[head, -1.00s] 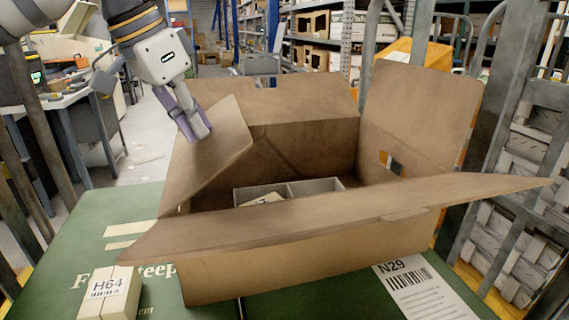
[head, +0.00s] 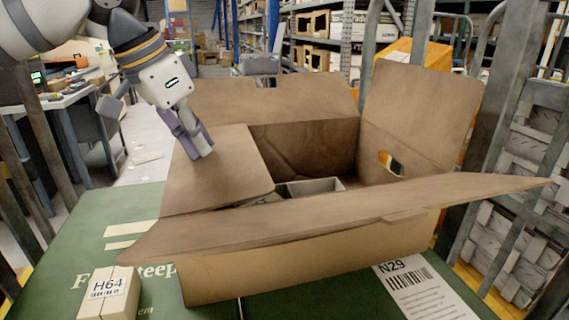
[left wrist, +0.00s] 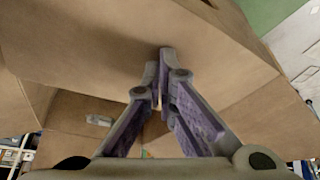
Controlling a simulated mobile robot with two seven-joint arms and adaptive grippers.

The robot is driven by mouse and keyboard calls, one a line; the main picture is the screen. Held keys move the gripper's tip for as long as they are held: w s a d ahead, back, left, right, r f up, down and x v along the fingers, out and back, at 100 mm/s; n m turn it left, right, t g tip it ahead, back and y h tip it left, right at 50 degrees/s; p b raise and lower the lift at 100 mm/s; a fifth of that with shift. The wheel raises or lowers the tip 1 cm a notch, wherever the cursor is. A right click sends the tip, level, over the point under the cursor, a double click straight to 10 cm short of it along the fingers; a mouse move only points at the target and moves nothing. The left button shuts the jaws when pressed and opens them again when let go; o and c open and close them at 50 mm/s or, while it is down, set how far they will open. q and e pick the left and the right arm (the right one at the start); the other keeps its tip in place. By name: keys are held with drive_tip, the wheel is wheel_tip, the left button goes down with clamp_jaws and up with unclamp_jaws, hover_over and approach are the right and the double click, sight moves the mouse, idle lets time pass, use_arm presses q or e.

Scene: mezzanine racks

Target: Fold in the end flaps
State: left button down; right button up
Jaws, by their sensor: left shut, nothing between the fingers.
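A large open cardboard box (head: 320,265) stands on the green surface. Its left end flap (head: 222,172) leans inward over the box opening. My left gripper (head: 203,152) is shut and empty, its fingertips at the outer face of that flap. In the left wrist view the shut fingertips (left wrist: 163,55) are at a broad cardboard panel. The right end flap (head: 420,108) stands upright, tilted a little outward. The near long flap (head: 340,215) sticks out toward me and the far long flap (head: 265,97) is also open. My right gripper is not in view.
A grey divided insert (head: 318,186) lies inside the box, partly hidden by the left flap. A small box labelled H64 (head: 108,293) sits at the front left. A label marked N29 (head: 415,287) lies at the front right. Metal posts (head: 500,130) stand close on the right.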

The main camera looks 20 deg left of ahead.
use_arm(q)
wheel_tip(320, 180, up, 14)
drive_tip(key=shift+r, duration=0.15)
idle(0.7)
drive_tip(key=c, duration=2.4)
unclamp_jaws()
